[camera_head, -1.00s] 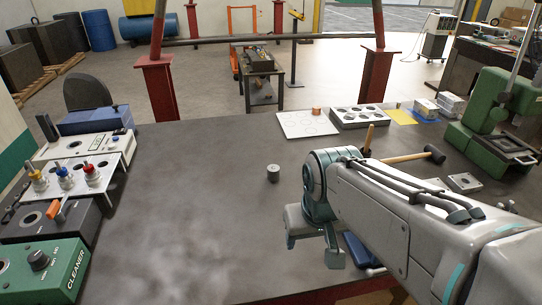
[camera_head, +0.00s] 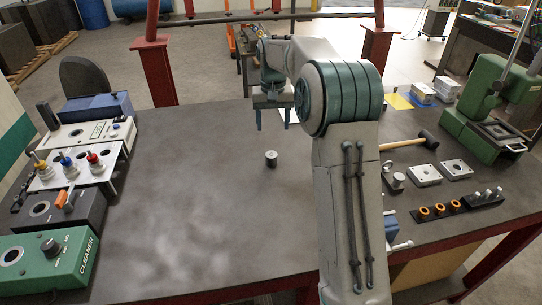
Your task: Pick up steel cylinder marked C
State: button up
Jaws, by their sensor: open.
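A small steel cylinder (camera_head: 271,159) stands upright on the dark table, near its middle. Its marking is too small to read. My gripper (camera_head: 272,124) is open and empty, with its fingers pointing down. In the picture it is just above and behind the cylinder, apart from it. Another small steel cylinder (camera_head: 398,181) shows to the right of my arm. I cannot tell whether either carries the letter C.
The green cleaner box (camera_head: 45,262) and a rack with coloured knobs (camera_head: 75,172) line the left edge. A mallet (camera_head: 425,139), steel plates (camera_head: 456,170) and a green press (camera_head: 485,115) stand right. The table's middle left is clear. My arm hides the back middle.

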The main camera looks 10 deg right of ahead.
aim_at(271, 154)
jog(key=f, duration=0.3)
jog(key=w+f, duration=0.1)
jog(key=f, duration=0.2)
jog(key=f+p, duration=0.1)
jog(key=f, duration=0.2)
jog(key=shift+w+f, duration=0.25)
jog(key=shift+w, duration=0.15)
jog(key=shift+f+p, duration=0.8)
jog(key=shift+f, duration=1.85)
jog(key=c, duration=1.3)
grip_shut()
jog(key=shift+r, duration=0.15)
